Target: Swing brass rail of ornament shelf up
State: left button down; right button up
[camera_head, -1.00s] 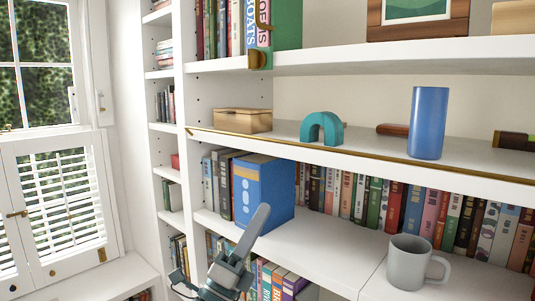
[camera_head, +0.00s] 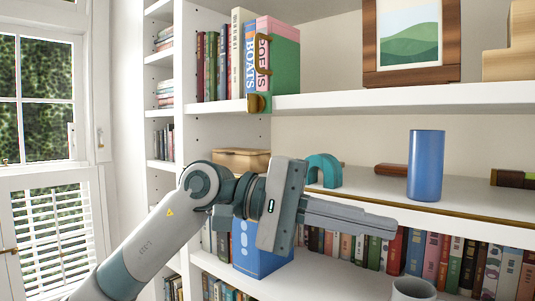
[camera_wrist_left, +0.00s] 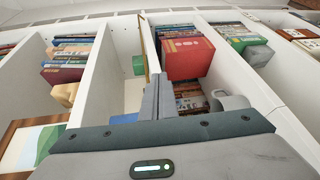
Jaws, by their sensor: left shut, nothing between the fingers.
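The brass rail (camera_head: 455,217) is a thin strip along the front edge of the ornament shelf (camera_head: 470,200). It lies low along that edge, its left part hidden behind my left arm. In the left wrist view the rail (camera_wrist_left: 146,50) is a narrow brass line just beyond the fingertips. My left gripper (camera_head: 385,224) points right across the front of the shelf, fingers together and empty, close to the rail's level. It also shows in the left wrist view (camera_wrist_left: 157,82). I cannot tell whether it touches the rail. My right gripper is not in view.
On the ornament shelf stand a wooden box (camera_head: 240,160), a teal arch (camera_head: 325,170) and a blue cylinder (camera_head: 426,165). Above are books and a framed picture (camera_head: 410,38). Below are a blue box file (camera_head: 260,258), a grey mug (camera_head: 412,290) and a book row.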

pick_arm(q)
jog(key=w+a+r+m+t+y, duration=0.2)
jog(key=w+a+r+t+y, duration=0.1)
jog(key=a, duration=0.4)
jog(key=w+a+r+m+t+y, duration=0.3)
jog(key=a+r+t+y, duration=0.2)
jog(key=a+t+y, duration=0.2)
jog(key=shift+r+m+y, duration=0.2)
jog(key=shift+m+y, duration=0.1)
jog(key=shift+y, duration=0.2)
jog(key=shift+d+f, duration=0.1)
jog(key=shift+f, duration=0.1)
jog(key=b+x, duration=0.3)
jog(key=x, duration=0.5)
jog(key=shift+w+d+f+b, duration=0.15)
jog(key=shift+w+f+b, duration=0.15)
jog(key=shift+b, duration=0.1)
